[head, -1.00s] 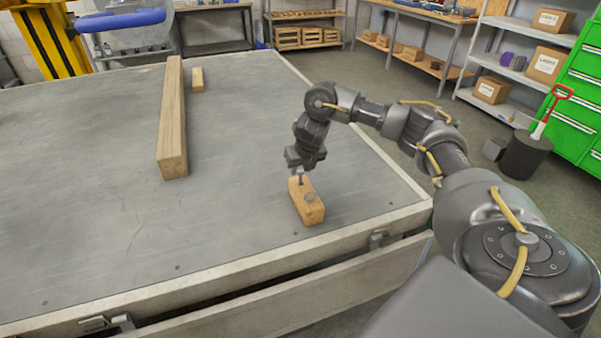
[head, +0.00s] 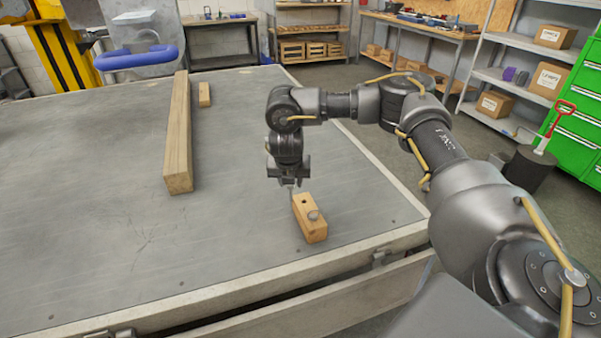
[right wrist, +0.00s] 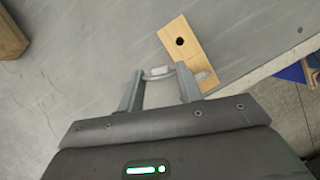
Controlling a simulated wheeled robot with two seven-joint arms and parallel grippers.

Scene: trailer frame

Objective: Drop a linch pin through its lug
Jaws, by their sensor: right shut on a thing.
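My right gripper (head: 289,183) is just left of the block's far end, pointing down. It is shut on the linch pin (right wrist: 160,71), a small pale metal piece between the two fingers in the right wrist view. There the block (right wrist: 187,48) and its hole lie just beyond the fingertips, and the round piece is partly hidden by a finger. I cannot make out a separate lug. My left gripper is not in view.
The deck's edge rail (head: 255,277) runs along the near side. The deck between beam and gripper is clear.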

